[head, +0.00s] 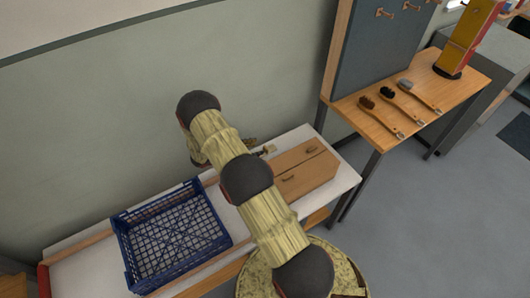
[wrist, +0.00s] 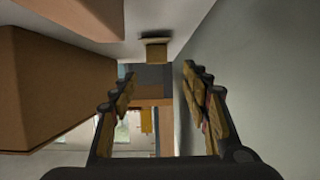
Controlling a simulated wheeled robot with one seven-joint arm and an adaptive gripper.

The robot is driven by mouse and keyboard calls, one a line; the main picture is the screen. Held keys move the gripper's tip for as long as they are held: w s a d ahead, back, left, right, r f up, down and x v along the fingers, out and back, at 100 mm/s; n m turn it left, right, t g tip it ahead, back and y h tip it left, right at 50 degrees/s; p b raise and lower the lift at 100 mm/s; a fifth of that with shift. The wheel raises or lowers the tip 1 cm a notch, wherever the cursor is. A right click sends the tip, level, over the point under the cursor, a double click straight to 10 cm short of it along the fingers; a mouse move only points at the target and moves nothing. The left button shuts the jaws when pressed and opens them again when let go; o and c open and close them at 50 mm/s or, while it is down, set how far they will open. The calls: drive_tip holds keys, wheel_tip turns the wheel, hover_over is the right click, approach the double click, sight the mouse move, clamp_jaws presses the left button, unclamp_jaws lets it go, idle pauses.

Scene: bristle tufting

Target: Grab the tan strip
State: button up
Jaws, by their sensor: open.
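A small tan piece (head: 270,149), which looks like the tan strip, stands near the back edge of the white table. In the wrist view, which appears upside down, a tan block (wrist: 156,52) shows beyond the fingertips, roughly centred between them. My gripper (wrist: 159,72) is open and empty, with a clear gap between its fingers and the block. In the head view my arm hides most of the gripper; only a bit of it shows beside the tan piece.
A brown wooden box-like piece (head: 307,179) lies on the white table (head: 90,274) close to my arm; large brown blocks (wrist: 50,90) fill the wrist view's left. A blue crate (head: 172,237) stands left. The wall (wrist: 245,70) is close. Brushes (head: 389,107) lie on another bench.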

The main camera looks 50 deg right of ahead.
drive_tip(key=b+x, duration=0.1)
drive_tip(key=x, duration=0.1)
drive_tip(key=f+x, duration=0.1)
drive_tip(key=x, duration=0.2)
drive_tip(key=shift+s+a+b, duration=0.15)
drive_tip(key=shift+a+b, duration=0.1)
drive_tip(key=shift+b, duration=0.15)
drive_tip(key=shift+d, duration=0.15)
drive_tip(key=shift+r, duration=0.1)
drive_tip(key=c, duration=0.3)
drive_tip(key=c, duration=0.6)
